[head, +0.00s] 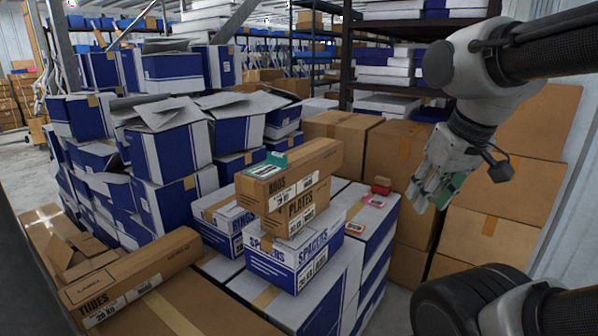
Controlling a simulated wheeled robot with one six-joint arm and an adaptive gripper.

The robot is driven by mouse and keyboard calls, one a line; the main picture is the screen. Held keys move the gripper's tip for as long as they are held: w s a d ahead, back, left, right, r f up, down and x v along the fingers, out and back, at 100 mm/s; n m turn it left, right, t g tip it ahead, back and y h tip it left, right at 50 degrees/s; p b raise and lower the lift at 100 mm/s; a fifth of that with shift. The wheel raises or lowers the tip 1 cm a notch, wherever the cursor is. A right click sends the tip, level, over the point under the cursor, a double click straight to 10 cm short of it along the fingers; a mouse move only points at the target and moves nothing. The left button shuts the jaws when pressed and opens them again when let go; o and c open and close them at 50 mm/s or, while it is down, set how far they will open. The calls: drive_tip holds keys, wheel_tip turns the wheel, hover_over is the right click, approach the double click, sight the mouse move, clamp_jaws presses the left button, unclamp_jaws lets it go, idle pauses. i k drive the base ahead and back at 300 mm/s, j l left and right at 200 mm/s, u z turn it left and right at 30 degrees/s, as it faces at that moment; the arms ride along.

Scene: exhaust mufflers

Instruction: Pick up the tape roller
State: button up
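My gripper (429,203) hangs at the right, pointing down, apart from both objects. Its grey fingers with green parts look spread, and I see nothing held between them.
The RODS carton (318,162) lies on a PLATES carton (304,209), on a SPACERS box (288,262). A long TUBES carton (140,281) lies at lower left. Blue and white boxes (175,150) pile up behind. Brown cartons (520,205) stand behind my arm.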

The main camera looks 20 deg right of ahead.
sight(382, 186)
drive_tip(key=i+l, duration=0.2)
drive_tip(key=l, duration=0.15)
drive_tip(key=i+l, duration=0.15)
drive_tip(key=l, duration=0.2)
drive_tip(key=i+l, duration=0.2)
drive_tip(key=l, duration=0.15)
drive_tip(key=i+l, duration=0.2)
drive_tip(key=l, duration=0.2)
drive_tip(key=i+l, duration=0.2)
drive_tip(key=l, duration=0.15)
drive_tip(key=i+l+u, duration=0.1)
drive_tip(key=l, duration=0.25)
drive_tip(key=i+l, duration=0.4)
drive_tip(key=l, duration=0.35)
